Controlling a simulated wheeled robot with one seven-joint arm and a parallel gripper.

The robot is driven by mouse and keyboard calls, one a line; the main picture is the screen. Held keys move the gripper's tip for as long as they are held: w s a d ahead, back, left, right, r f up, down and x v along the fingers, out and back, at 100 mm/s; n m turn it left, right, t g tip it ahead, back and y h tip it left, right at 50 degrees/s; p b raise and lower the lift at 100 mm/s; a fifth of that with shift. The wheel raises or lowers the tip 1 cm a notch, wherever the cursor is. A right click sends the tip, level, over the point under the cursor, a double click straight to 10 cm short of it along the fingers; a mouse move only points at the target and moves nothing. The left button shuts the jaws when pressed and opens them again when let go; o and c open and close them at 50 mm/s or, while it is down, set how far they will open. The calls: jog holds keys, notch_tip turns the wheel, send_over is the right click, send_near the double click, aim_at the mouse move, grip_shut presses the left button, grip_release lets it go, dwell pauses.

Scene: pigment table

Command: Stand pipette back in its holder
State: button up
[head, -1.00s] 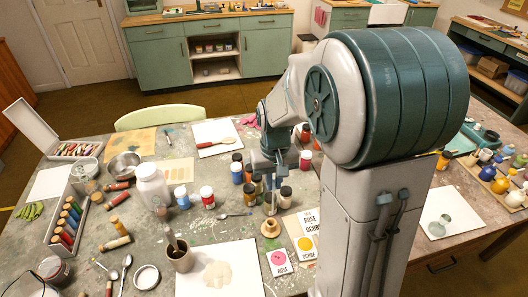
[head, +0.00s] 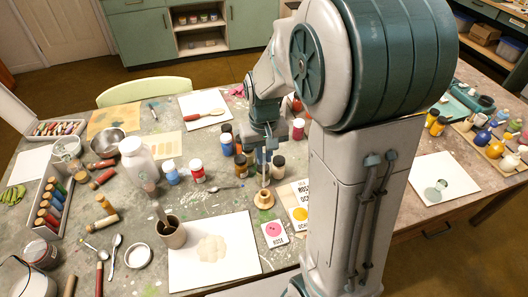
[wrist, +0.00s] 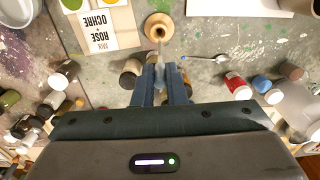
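The holder is a small round wooden stand (head: 264,199) with a hole in its top. It stands on the grey table beside the sample cards. It also shows at the top of the wrist view (wrist: 158,28). My gripper (head: 264,150) is above it, fingers pointing down. In the wrist view my gripper (wrist: 161,72) has its fingers close together around the pale, thin pipette (wrist: 161,56). The pipette's narrow end points at the holder's hole. Whether the tip is inside the hole or just above it, I cannot tell. The fingers hide the pipette's upper part.
Several small jars (head: 277,166) stand close around my gripper. A brown pot (head: 171,234) and a white sheet (head: 240,258) are to the left front. A spoon (head: 222,188) lies left of the holder.

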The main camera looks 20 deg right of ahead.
aim_at(264, 164)
jog(key=shift+f+b, duration=2.1)
jog(key=shift+f, duration=0.9)
jog(key=o, duration=0.6)
jog(key=shift+r, duration=0.1)
notch_tip(264, 164, up, 14)
jog(key=shift+f, duration=0.15)
